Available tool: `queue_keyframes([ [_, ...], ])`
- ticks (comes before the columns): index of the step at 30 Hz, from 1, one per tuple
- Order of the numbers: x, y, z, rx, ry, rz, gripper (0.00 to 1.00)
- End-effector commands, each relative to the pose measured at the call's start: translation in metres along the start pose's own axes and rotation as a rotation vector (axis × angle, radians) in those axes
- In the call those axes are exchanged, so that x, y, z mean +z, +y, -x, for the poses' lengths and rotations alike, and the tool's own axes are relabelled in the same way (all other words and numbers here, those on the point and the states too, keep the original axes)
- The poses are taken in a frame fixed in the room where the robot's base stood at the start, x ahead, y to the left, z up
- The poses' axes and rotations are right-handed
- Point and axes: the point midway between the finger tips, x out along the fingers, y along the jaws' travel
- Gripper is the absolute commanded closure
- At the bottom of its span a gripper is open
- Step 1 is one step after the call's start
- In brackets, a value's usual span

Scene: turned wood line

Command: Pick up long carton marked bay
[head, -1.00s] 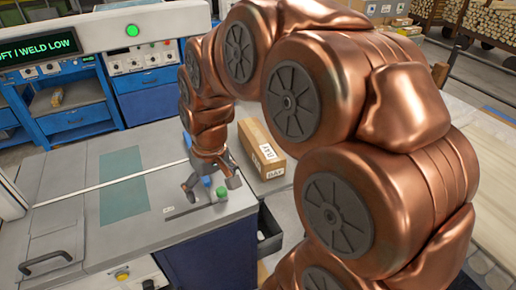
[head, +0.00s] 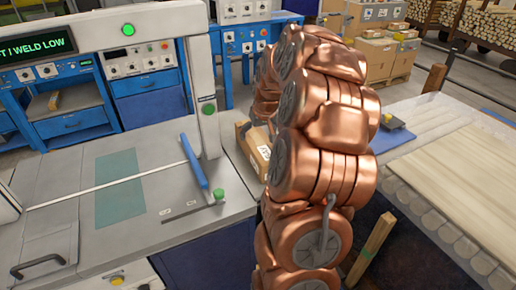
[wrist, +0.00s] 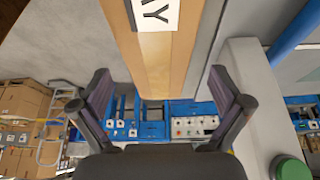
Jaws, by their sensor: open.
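The long brown carton (head: 243,143) lies on the surface right of the grey post in the head view, partly hidden behind my arm. A white label shows on its near end. In the wrist view the carton (wrist: 150,60) runs down from the top edge, with a white label ending in "AY". My gripper (wrist: 159,78) is open in the wrist view, one finger to each side of the carton, with a gap on both sides. In the head view my arm mostly hides the gripper, and whether a finger touches the carton cannot be told.
A blue lever (head: 194,161) and a green knob (head: 219,194) stand on the grey bench left of the carton. The grey post (head: 205,90) rises close beside it. A roller conveyor (head: 440,170) with boards is at the right. Blue cabinets (head: 150,105) stand behind.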

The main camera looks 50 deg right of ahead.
Motion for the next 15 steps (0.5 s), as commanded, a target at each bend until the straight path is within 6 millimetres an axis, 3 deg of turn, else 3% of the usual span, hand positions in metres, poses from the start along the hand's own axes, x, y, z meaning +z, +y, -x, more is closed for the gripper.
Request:
queue_keyframes([
  [8,0.005,0.001,-0.018,-0.002,-0.006,0.0,0.0],
  [15,0.011,0.004,-0.046,0.0,-0.002,0.001,0.0],
])
